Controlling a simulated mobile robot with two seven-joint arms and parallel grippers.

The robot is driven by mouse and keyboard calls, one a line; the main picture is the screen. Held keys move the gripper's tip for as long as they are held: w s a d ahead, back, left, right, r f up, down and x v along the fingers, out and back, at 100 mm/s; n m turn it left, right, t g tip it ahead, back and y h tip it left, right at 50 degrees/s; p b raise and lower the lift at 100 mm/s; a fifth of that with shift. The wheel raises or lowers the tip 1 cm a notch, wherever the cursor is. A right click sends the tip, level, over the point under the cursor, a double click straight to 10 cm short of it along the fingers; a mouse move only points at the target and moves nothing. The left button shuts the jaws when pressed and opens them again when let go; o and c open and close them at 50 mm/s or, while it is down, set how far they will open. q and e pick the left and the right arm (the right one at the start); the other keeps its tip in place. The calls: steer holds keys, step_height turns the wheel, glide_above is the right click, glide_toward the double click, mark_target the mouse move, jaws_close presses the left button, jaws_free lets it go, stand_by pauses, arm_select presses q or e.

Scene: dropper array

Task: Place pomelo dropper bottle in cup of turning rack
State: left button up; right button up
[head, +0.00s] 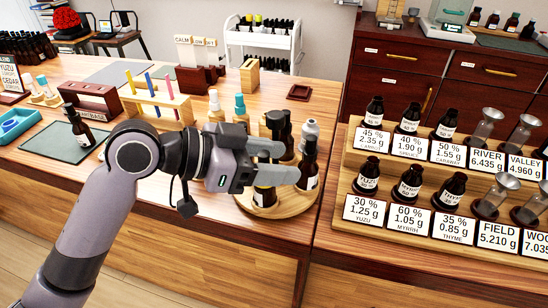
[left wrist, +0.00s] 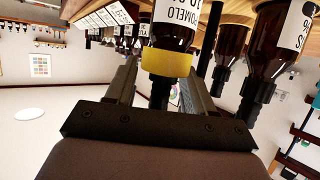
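The pomelo dropper bottle (left wrist: 171,28) is dark, with a white label reading POMELO and a yellow band. In the left wrist view, where it appears upside down, its black dropper top lies between my left gripper's fingers (left wrist: 160,92). In the head view, a dark bottle with a yellow band (head: 265,196) stands on the round wooden turning rack (head: 292,207), under the fingers. My left gripper (head: 282,162) is open, its fingers apart around the dropper top. The bottle's base and its cup are hidden. My right gripper is out of view.
Other bottles stand close by on the rack, including a dark one (head: 308,165) just right of my fingers. A stepped stand (head: 350,158) with bottles, funnels and weight cards is at right. A test-tube rack (head: 158,108) and a green mat (head: 58,140) are at left.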

arm_select(q)
steer(key=shift+r, duration=0.2)
steer(key=shift+s+a, duration=0.1)
steer(key=shift+a, duration=0.2)
steer(key=b+v, duration=0.1)
steer(key=v, duration=1)
steer(key=shift+a, duration=0.15)
steer(key=shift+r, duration=0.1)
